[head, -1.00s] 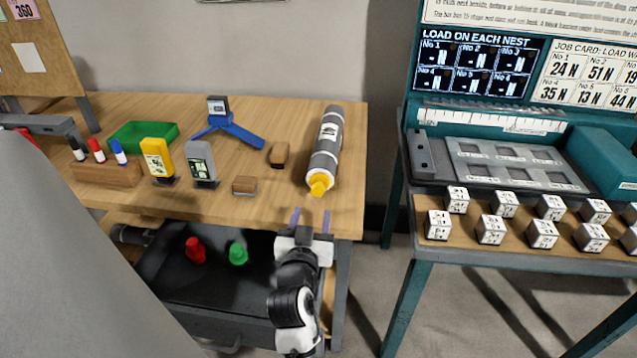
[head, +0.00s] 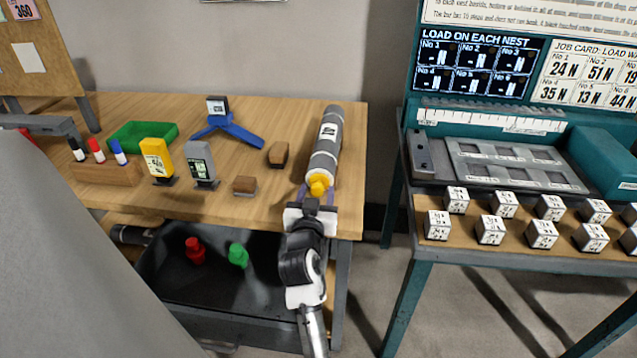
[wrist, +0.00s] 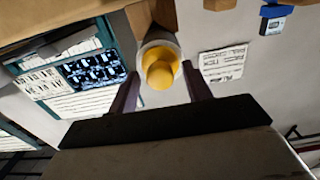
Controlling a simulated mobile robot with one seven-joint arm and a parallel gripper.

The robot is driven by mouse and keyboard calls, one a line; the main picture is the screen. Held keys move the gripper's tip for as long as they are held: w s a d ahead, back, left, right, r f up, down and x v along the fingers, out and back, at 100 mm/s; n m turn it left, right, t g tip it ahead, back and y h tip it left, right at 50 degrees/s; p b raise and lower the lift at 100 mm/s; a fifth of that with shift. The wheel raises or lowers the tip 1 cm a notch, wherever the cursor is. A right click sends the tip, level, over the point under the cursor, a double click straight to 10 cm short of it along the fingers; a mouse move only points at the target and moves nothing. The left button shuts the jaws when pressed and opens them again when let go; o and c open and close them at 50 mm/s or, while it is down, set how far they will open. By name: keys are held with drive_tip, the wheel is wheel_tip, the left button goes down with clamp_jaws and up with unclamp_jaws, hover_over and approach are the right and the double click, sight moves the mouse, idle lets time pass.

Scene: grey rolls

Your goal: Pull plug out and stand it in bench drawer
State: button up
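The yellow plug (head: 318,184) sits in the near end of a grey roll (head: 326,148) lying on the wooden bench. In the wrist view the yellow plug (wrist: 161,72) shows end-on between the fingers, with the pale roll end around it. My gripper (head: 317,190) is open at the bench's front edge, one finger on each side of the plug. I see gaps beside the plug in the wrist view, so the fingers are not closed on it. The open dark bench drawer (head: 212,287) below holds a standing red plug (head: 195,251) and green plug (head: 238,255).
Brown blocks (head: 244,185), a grey meter (head: 201,164), a yellow meter (head: 157,160), a blue stand (head: 228,127) and a green tray (head: 142,136) are on the bench. A teal station (head: 500,255) with white cubes stands right, across a gap.

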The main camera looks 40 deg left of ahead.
drive_tip(key=c, duration=0.8)
drive_tip(key=shift+o, duration=0.2)
drive_tip(key=shift+r, duration=0.1)
drive_tip(key=shift+s, duration=0.15)
drive_tip(key=shift+v, duration=2.9)
